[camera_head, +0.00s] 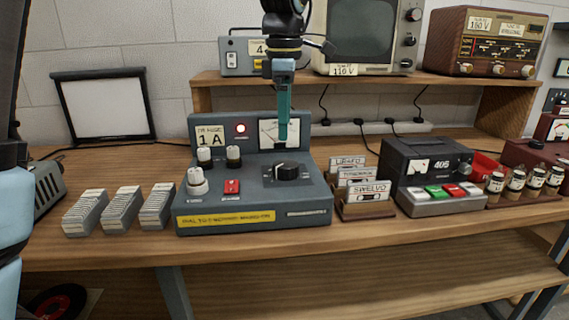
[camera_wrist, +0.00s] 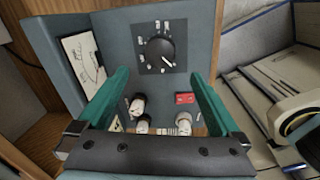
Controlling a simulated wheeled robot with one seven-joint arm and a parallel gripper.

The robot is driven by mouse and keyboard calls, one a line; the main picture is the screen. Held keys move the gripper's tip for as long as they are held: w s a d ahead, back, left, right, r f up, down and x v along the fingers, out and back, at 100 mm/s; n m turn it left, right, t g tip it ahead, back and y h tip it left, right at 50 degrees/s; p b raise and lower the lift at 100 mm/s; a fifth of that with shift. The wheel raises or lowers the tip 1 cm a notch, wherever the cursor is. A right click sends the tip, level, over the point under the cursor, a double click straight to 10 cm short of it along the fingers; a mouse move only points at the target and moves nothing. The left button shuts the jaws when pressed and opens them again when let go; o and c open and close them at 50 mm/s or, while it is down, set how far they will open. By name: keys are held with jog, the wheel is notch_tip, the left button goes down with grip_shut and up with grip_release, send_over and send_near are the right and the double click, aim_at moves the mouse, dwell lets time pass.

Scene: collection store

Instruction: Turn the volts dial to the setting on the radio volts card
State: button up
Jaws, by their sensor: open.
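A grey power unit (camera_head: 255,205) stands on the bench. On its sloped panel is a large black dial (camera_head: 287,171) with a ring of marks; the numbers are too small to read. It also shows in the wrist view (camera_wrist: 158,50), its white pointer line toward the lower right there. I take it for the volts dial. The radio (camera_head: 490,45) on the shelf carries a white card (camera_head: 481,24), which seems to read 160 V. My gripper (camera_head: 283,137) is open and empty, above the panel and in front of the meter; its fingers (camera_wrist: 160,75) straddle the view below the dial, apart from it.
A television (camera_head: 360,35) bears a 110 V card (camera_head: 344,70). Card racks (camera_head: 365,205) and a grey-black device (camera_head: 427,170) stand to the right, slide stacks (camera_head: 120,212) left.

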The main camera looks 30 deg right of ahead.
aim_at(284, 163)
jog(key=f, duration=0.9)
jog(key=shift+w+d+f+p, duration=0.15)
jog(key=shift+w+f+p, duration=0.05)
jog(key=shift+w+p, duration=0.15)
jog(key=c, duration=1.3)
